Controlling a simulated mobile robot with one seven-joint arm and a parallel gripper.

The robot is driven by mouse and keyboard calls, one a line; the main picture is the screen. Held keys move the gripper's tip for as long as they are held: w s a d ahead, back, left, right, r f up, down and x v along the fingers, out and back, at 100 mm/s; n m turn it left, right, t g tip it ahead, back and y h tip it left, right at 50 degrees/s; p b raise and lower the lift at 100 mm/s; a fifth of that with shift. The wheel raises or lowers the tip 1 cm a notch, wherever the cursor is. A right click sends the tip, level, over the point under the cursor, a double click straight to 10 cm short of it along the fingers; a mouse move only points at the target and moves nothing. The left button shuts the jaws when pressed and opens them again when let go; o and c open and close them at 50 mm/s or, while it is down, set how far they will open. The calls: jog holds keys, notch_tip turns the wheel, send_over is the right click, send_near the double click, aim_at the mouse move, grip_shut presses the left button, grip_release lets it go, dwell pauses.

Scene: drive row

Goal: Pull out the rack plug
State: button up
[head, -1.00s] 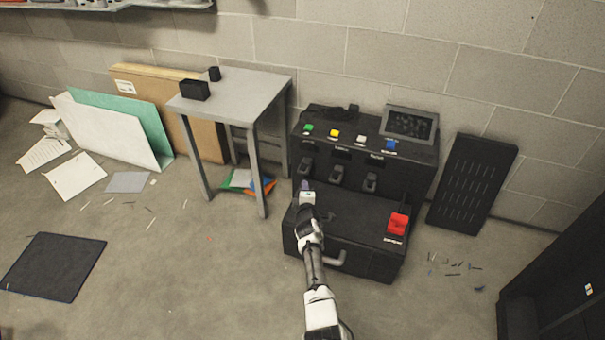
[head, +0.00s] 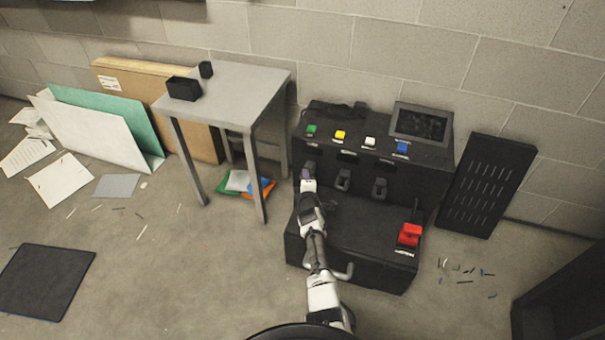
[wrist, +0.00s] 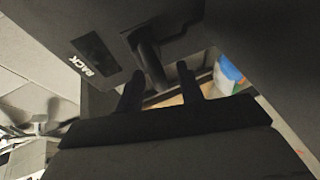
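The black console (head: 350,225) has three dark plugs in a row on its upright face. The leftmost plug (head: 309,168) is directly beyond my gripper (head: 308,184) in the head view and is partly covered by it. In the wrist view a white RACK label (wrist: 82,65) sits beside a dark, curved plug (wrist: 147,58). My gripper (wrist: 160,76) shows there with two dark fingers apart. The plug's end reaches toward the space between them, nearer the left finger. A gap shows by the right finger. I cannot tell whether either finger touches the plug.
Green, yellow, white and blue buttons and a small screen (head: 421,124) are on the console top. A red switch (head: 410,234) is at its lower right. A grey table (head: 235,90) stands to the left. A slotted black panel (head: 487,187) leans at right.

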jog(key=shift+w+f, duration=0.1)
jog(key=shift+w, duration=0.3)
jog(key=shift+c, duration=0.5)
jog(key=shift+s, duration=0.1)
grip_shut()
